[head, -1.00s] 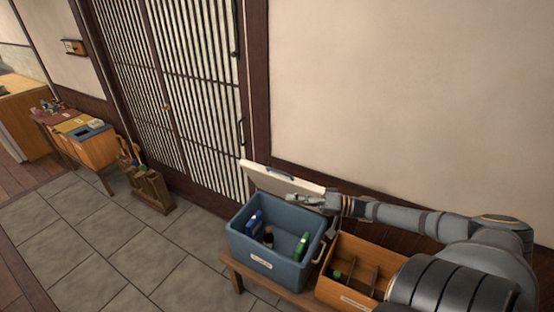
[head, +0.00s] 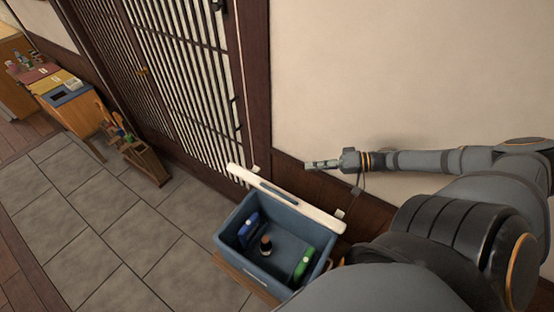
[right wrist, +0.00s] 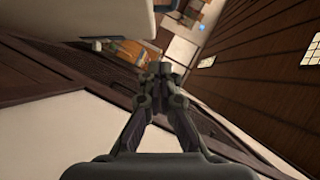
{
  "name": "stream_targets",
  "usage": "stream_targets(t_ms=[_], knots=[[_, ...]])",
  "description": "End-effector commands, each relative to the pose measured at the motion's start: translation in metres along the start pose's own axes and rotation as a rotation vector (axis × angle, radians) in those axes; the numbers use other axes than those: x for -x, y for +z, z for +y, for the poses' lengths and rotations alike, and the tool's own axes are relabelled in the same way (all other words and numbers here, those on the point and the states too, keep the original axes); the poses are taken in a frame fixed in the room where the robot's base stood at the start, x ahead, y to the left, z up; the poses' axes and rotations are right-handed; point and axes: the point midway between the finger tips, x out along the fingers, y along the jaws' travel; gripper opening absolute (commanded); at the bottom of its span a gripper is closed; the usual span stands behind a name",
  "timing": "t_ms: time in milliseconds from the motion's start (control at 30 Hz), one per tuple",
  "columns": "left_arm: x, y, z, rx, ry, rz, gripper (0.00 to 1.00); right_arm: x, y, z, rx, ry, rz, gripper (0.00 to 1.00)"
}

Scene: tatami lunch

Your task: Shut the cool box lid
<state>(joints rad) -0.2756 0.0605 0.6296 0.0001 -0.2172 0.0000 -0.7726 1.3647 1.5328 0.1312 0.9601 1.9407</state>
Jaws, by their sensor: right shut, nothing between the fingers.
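The cool box (head: 232,235) is a blue open-topped box. Its white lid (head: 311,210) stands open along the back edge, seen nearly edge-on, with a dark blue handle (head: 278,193). Inside are a blue item (head: 249,225), a dark bottle (head: 266,246) and a green bottle (head: 303,263). My right gripper (head: 308,165) is shut and empty, beyond and above the lid on the wall side, apart from it in the picture. Its closed fingers show in the right wrist view (right wrist: 160,70), with a pale surface, probably the lid (right wrist: 90,18), at upper left. My left gripper is out of view.
The box stands on a wooden bench (head: 247,281). The plain wall (head: 400,80) is close behind my right gripper. A slatted door (head: 185,80) stands behind left. A wooden stand (head: 146,160) and a side table (head: 78,118) are farther left. The tiled floor (head: 100,225) is clear.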

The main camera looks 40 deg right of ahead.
Motion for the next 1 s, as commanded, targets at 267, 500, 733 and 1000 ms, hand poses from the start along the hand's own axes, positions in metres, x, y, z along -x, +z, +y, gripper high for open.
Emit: stream_targets(t_ms=[267,500,733,1000], knots=[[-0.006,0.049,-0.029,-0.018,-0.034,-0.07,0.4,-0.024,0.0,0.0,0.003,-0.01,0.005,0.0],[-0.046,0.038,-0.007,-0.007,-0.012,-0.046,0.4,-0.078,0.003,0.005,0.003,-0.01,0.004,0.0],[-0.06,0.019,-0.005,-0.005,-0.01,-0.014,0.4,-0.114,0.014,-0.001,-0.003,-0.008,0.002,0.0],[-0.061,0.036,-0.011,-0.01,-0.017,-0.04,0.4,-0.127,0.028,-0.002,0.0,-0.004,0.0,0.0]])
